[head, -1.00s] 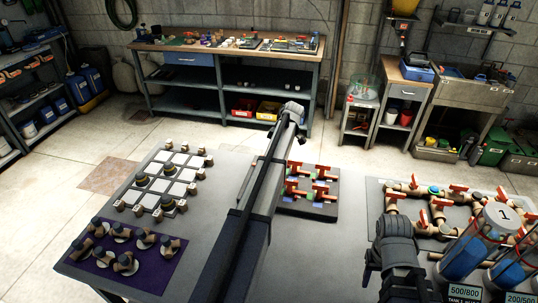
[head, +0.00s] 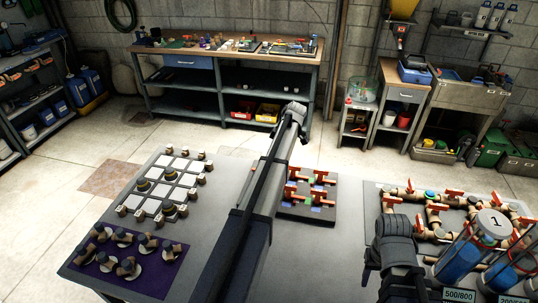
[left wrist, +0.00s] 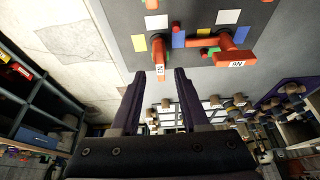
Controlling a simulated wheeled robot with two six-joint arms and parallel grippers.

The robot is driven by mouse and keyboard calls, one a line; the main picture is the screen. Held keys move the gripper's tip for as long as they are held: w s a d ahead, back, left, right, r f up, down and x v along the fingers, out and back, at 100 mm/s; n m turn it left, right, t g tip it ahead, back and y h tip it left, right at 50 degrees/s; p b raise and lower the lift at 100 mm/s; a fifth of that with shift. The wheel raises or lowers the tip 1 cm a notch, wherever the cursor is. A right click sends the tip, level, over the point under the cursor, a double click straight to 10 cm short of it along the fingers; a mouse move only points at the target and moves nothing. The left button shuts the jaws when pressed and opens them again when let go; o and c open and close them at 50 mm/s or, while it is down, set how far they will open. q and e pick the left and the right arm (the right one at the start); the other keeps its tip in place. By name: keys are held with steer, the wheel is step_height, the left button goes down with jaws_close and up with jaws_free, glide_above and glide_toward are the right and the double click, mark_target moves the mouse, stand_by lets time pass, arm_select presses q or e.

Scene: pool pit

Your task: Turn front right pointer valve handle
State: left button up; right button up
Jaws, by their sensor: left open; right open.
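The dark valve board (head: 305,212) with orange pointer handles lies on the grey table, partly hidden behind my left arm in the head view. In the left wrist view, one orange handle (left wrist: 158,58) with a white label points down the picture between the fingertips of my left gripper (left wrist: 162,74). That gripper is open; I cannot tell whether it touches the handle. A second orange handle (left wrist: 236,56) lies to its right, tilted. Coloured tags sit around both. In the head view the left fingers are hidden. My right gripper (head: 371,268) is open and empty beside the board's right.
A board of white squares (head: 173,175) and a purple mat (head: 150,275) with several small pieces are on the table's left. A pipe assembly (head: 440,212) and blue cylinders (head: 460,262) stand at the right. A workbench (head: 228,46) stands behind.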

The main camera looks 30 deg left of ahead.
arm_select(q)
steer(key=p+v, duration=0.3)
steer(key=v, duration=0.1)
steer(key=shift+d+r, duration=0.15)
steer(key=shift+r, duration=0.1)
arm_select(e)
step_height(320, 180, up, 4)
steer(key=shift+r, duration=0.15)
arm_select(q)
steer(key=s+d+f+m+t+h+b, duration=0.1)
steer(key=s+d+f+m+h, duration=0.2)
steer(key=s+d+m, duration=2.2)
steer(key=s+d, duration=0.5)
steer(key=d, duration=0.4)
steer(key=shift+s, duration=0.4)
arm_select(e)
steer(key=shift+f, duration=0.8)
arm_select(q)
steer(key=shift+d, duration=0.15)
